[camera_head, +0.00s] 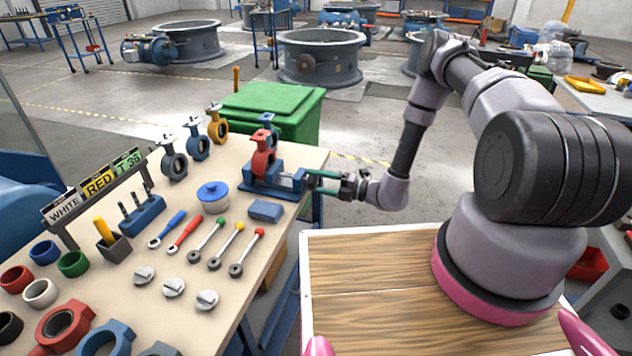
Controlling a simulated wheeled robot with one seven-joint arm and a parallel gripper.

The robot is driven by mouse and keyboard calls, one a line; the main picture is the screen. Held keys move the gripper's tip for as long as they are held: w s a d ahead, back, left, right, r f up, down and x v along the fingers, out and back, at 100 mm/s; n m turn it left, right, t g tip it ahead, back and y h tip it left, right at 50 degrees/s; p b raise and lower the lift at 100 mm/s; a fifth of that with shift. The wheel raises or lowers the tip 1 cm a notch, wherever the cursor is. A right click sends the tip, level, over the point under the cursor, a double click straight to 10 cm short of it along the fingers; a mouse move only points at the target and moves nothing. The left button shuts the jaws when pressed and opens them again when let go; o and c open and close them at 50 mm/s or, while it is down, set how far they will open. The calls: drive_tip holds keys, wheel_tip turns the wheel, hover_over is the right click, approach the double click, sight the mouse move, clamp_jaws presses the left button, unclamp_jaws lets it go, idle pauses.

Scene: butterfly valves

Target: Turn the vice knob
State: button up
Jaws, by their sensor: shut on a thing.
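The blue vice (262,187) sits at the right edge of the workbench and a red butterfly valve (263,160) stands upright in it. The vice's knob end (312,180) points right, past the bench edge. My gripper (322,183) reaches it from the right and is shut on the knob. The fingers hide most of the knob, so its turn angle cannot be told.
A green bin (270,106) stands behind the bench. Grey, blue and yellow valves (197,146) stand left of the vice. A blue block (265,211), a blue-lidded pot (212,196) and several hand tools (205,238) lie in front. Open floor shows behind.

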drive_tip(key=m, duration=0.5)
drive_tip(key=shift+d+f+m, duration=0.1)
drive_tip(key=shift+m, duration=0.2)
drive_tip(key=m, duration=0.5)
drive_tip(key=shift+m, duration=0.3)
drive_tip(key=shift+s, duration=0.1)
drive_tip(key=shift+f, duration=0.1)
drive_tip(key=o, duration=1.4)
drive_tip(key=v, duration=1)
drive_tip(key=shift+s+d, duration=0.15)
drive_tip(key=shift+d, duration=0.15)
